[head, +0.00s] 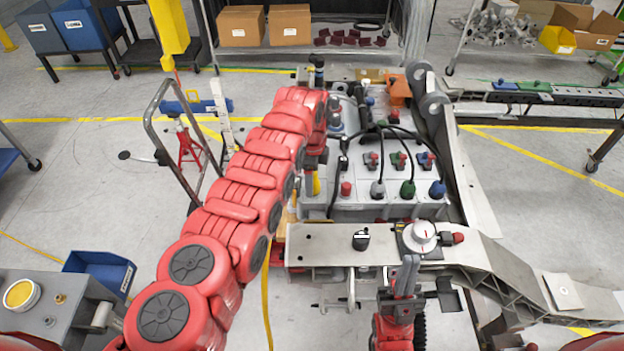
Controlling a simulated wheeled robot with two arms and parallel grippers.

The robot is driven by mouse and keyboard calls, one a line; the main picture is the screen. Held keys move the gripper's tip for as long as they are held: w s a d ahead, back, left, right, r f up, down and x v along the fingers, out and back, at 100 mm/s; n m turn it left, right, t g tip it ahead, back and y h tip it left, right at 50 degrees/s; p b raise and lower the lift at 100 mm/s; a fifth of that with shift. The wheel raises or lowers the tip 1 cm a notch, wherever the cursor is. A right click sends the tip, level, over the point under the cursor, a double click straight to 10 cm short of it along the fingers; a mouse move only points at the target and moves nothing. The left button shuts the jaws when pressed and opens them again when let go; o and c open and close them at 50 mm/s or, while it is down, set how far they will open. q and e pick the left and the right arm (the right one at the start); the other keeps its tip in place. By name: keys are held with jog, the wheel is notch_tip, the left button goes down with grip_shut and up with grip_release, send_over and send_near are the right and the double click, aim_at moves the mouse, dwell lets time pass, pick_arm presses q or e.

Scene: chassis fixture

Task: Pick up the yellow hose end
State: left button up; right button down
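A small yellow piece (316,184), which may be the yellow hose end, shows at the left edge of the white connector block (357,207). My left arm reaches over from the lower left, and its end hangs down just above this piece. My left gripper (316,165) is mostly hidden there, and I cannot tell whether its fingers touch the yellow piece. My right gripper (407,273) is at the front of the chassis crossbeam, near a white round knob (421,234). Its fingers point away from me, with nothing clearly between them; their gap is unclear.
Black hoses arch over the block to grey (377,188), green (408,188) and blue (437,189) ends. A red cap (345,189) stands left of them. A black knob (361,240) sits on the beam. A metal frame (190,135) and red jack stand (187,143) are left.

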pick_arm(q)
grip_shut()
dwell(0.4)
jog(key=shift+r, duration=0.5)
notch_tip(320, 180, up, 2)
jog(key=shift+w+r+b, duration=0.1)
jog(key=shift+b, duration=0.95)
jog(key=s+a+r+b, duration=0.1)
jog(key=s+a+b, duration=0.2)
jog(key=a, duration=1.2)
jog(key=shift+a+r, duration=0.35)
jog(key=shift+r, duration=0.05)
